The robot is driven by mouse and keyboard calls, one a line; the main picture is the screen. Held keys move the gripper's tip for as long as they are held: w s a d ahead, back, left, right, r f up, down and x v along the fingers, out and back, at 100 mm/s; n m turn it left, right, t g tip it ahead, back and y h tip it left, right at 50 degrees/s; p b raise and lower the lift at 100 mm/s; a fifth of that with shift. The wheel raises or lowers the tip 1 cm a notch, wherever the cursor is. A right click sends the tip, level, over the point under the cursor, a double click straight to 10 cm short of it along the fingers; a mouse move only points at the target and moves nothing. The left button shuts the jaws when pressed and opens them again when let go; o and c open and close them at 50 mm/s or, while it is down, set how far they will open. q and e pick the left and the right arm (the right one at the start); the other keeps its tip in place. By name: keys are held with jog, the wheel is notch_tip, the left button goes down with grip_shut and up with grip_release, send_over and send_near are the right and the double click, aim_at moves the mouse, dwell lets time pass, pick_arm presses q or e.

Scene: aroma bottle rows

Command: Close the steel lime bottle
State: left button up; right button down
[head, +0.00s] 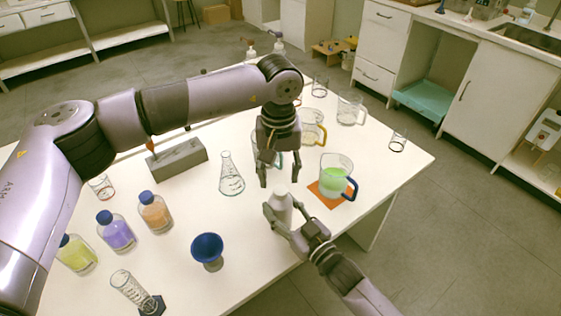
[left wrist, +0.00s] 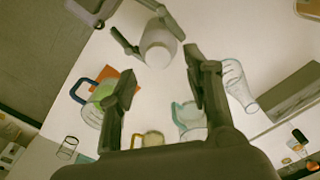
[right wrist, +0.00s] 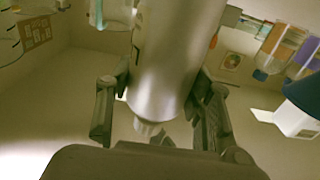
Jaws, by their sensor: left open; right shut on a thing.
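A plain grey-white steel bottle (head: 282,206) stands at the front right of the table. My right gripper (head: 284,217) is shut on it; its large smooth body fills the middle of the right wrist view (right wrist: 178,60). My left gripper (head: 279,183) points down just above the bottle, with its fingers apart and nothing visible between them. In the left wrist view the bottle's pale rounded top (left wrist: 158,50) lies just beyond the open fingertips. I cannot tell whether a cap is on it.
A jug of green liquid (head: 334,180) stands on an orange mat (head: 315,191) close by on the right. A flask (head: 230,178), a grey block (head: 177,158), a blue funnel (head: 207,247) and several blue-capped bottles, one yellow-green (head: 78,256), stand left.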

pick_arm(q)
jog(key=n, duration=0.4)
jog(key=shift+r, duration=0.1)
jog(key=n, duration=0.3)
jog(key=shift+r+n, duration=0.1)
jog(key=shift+n, duration=0.3)
jog(key=n, duration=0.4)
jog(key=shift+r, duration=0.1)
jog(key=n, duration=0.3)
jog(key=shift+d+r+n, duration=0.1)
jog(key=shift+n, duration=0.2)
jog(key=n, duration=0.5)
jog(key=shift+r+n, duration=0.2)
jog(key=shift+n, duration=0.1)
jog(key=n, duration=0.3)
jog(key=shift+r+n, duration=0.1)
jog(key=shift+n, duration=0.3)
jog(key=n, duration=0.4)
jog(key=shift+r, duration=0.1)
jog(key=n, duration=0.5)
jog(key=shift+r+n, duration=0.15)
jog(key=shift+n, duration=0.15)
jog(key=n, duration=0.3)
jog(key=shift+w+r+n, duration=0.1)
jog(key=shift+n, duration=0.2)
jog(key=n, duration=0.5)
jog(key=shift+r, duration=0.15)
jog(key=n, duration=0.4)
jog(key=shift+r+n, duration=0.1)
jog(key=shift+n, duration=0.2)
